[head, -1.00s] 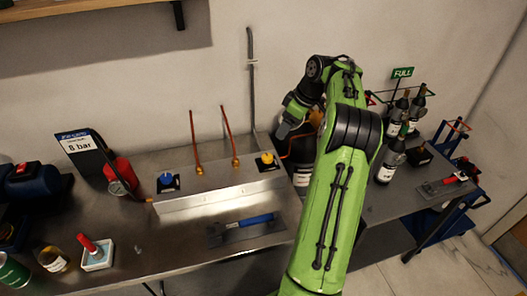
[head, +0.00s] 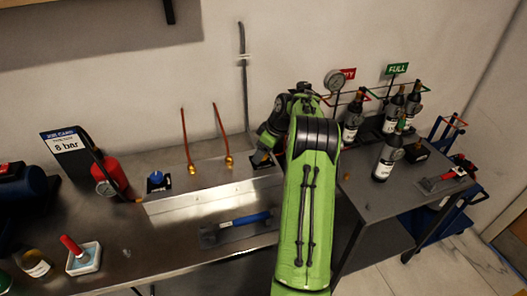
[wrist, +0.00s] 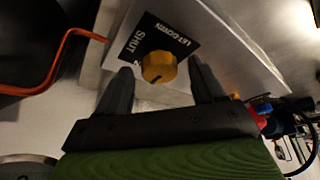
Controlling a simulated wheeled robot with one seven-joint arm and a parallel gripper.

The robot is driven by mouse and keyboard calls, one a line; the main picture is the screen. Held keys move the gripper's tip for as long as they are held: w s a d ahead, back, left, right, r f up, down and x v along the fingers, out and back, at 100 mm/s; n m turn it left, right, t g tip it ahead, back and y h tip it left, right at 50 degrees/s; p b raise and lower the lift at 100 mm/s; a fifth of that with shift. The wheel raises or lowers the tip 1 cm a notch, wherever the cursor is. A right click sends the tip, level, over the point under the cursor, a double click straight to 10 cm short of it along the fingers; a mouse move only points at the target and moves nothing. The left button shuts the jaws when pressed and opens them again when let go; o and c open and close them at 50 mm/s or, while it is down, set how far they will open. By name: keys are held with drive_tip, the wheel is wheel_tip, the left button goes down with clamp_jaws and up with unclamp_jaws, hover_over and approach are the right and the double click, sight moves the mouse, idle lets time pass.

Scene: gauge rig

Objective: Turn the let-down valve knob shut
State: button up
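The yellow let-down knob (wrist: 158,67) sits on a black plate reading "SHUT" and "LET-DOWN" in the wrist view. A dark mark shows on the knob near its lower edge; which setting it points to is hard to tell. My gripper (wrist: 161,84) is open, with one finger to each side of the knob and no clear contact. In the head view my gripper (head: 262,158) is at the right end of the metal manifold block (head: 215,192) and hides the yellow knob.
A blue knob (head: 156,180) is on the block's left part, with two upright copper tubes (head: 222,135) behind. A blue-handled tool (head: 250,219) lies in front. A red cylinder (head: 112,175) and a job card reading 8 bar (head: 66,147) stand left.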

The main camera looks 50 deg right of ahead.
drive_tip(key=c, duration=1)
drive_tip(key=m+h+b, duration=0.1)
drive_tip(key=m, duration=0.2)
drive_tip(key=shift+a+m, duration=0.15)
drive_tip(key=shift+m, duration=0.25)
drive_tip(key=m+h+b, duration=0.1)
drive_tip(key=m+h, duration=0.1)
drive_tip(key=m, duration=0.2)
drive_tip(key=shift+w+a+m, duration=0.1)
drive_tip(key=shift+a+m, duration=0.05)
drive_tip(key=shift+m, duration=0.15)
drive_tip(key=m+h, duration=0.1)
drive_tip(key=m, duration=0.1)
drive_tip(key=m+g+p, duration=0.1)
drive_tip(key=m, duration=0.2)
drive_tip(key=shift+w+a+r+h, duration=0.1)
drive_tip(key=shift+h, duration=0.3)
drive_tip(key=shift+m+g+h+p, duration=0.4)
drive_tip(key=shift+m+g+p, duration=0.45)
drive_tip(key=shift+m, duration=1.45)
